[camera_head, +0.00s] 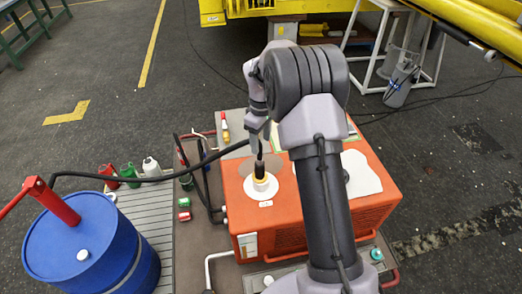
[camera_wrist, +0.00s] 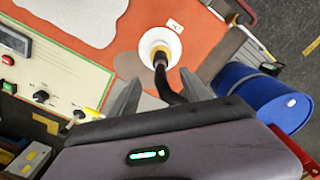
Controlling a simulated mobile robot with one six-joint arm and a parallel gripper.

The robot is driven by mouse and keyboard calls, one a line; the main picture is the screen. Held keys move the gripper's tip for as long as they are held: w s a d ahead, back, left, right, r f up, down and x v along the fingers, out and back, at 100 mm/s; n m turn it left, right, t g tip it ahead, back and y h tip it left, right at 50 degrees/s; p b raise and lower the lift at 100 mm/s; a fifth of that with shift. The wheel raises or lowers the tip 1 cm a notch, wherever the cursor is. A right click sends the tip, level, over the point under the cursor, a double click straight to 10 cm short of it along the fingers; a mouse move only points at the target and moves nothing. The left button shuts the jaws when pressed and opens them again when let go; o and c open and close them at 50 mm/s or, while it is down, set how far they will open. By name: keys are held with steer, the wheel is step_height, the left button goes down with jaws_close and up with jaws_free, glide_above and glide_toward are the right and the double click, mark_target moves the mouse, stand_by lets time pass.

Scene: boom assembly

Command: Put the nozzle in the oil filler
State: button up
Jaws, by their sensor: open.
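The nozzle (camera_head: 260,171) is dark and stands roughly upright in the oil filler on top of the orange machine. The oil filler shows as a white round collar (camera_head: 261,190) with a yellow ring around the nozzle. In the wrist view the nozzle (camera_wrist: 160,59) reaches into the white collar (camera_wrist: 160,39); its depth inside is hidden. The black hose (camera_wrist: 173,89) runs from the nozzle back between my fingers. My gripper (camera_wrist: 160,82) is open, with one finger on each side of the hose. In the head view my gripper (camera_head: 263,134) is just above the nozzle.
The hose runs left to a blue drum (camera_head: 88,244) with a red pump handle (camera_head: 52,200). Small bottles and cans (camera_head: 130,174) stand between. The orange machine (camera_head: 376,205) fills the space under my arm. Open floor lies to the right.

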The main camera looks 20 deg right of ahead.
steer(key=s+a+r+m+t, duration=0.25)
steer(key=s+a+r, duration=0.35)
steer(key=r, duration=0.4)
steer(key=s+a+r+m+t, duration=0.1)
steer(key=s+a+r+m, duration=0.25)
steer(key=s+r, duration=0.65)
steer(key=s+a+m+t+y, duration=0.1)
steer(key=s+a+m, duration=0.1)
steer(key=s, duration=0.5)
steer(key=s+a+m+t+y, duration=0.1)
steer(key=s+a+m, duration=0.2)
steer(key=s, duration=0.5)
steer(key=shift+a+r, duration=0.35)
steer(key=shift+a, duration=0.1)
